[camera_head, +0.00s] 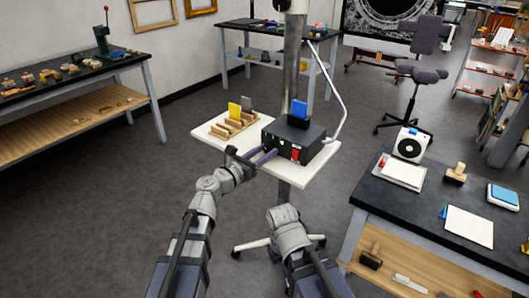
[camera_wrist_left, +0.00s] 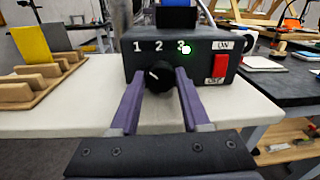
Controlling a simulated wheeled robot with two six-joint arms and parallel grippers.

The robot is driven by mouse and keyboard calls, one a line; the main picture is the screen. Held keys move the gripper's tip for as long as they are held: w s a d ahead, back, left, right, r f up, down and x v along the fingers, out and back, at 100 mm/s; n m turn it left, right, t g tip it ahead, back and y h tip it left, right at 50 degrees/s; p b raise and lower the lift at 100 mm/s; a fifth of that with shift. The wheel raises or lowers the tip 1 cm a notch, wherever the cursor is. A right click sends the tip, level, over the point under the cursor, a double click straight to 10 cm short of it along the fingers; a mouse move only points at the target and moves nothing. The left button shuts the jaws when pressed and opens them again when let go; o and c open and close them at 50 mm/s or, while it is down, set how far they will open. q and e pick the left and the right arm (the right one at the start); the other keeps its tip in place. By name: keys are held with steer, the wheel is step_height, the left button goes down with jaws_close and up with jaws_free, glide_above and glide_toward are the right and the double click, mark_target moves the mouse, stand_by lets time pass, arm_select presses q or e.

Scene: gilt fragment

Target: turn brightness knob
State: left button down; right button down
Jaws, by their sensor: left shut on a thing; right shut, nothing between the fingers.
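A black control box (camera_head: 292,139) stands on a small white stand. In the left wrist view its front (camera_wrist_left: 138,68) carries the numbers 1, 2 and 3 above a round black knob (camera_wrist_left: 158,78). The knob's white mark points up and to the left. My right gripper (camera_head: 283,216) is shut and empty, low in front of the stand.
A red switch (camera_wrist_left: 221,68) with labels is right of the knob. A wooden rack (camera_head: 232,125) with yellow and grey cards stands left of the box, and a blue piece (camera_head: 299,108) sits on top. A dark workbench (camera_head: 425,188) stands at the right. Open floor lies to the left.

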arm_select(q)
steer(key=shift+m, duration=0.4)
steer(key=m, duration=0.3)
steer(key=shift+r+m+p, duration=0.1)
steer(key=shift+m+p, duration=0.2)
steer(key=shift+p, duration=0.1)
steer(key=m, duration=0.5)
steer(key=shift+s+d+y, duration=0.1)
steer(key=shift+y, duration=0.2)
steer(key=shift+c, duration=1.9)
jaws_free()
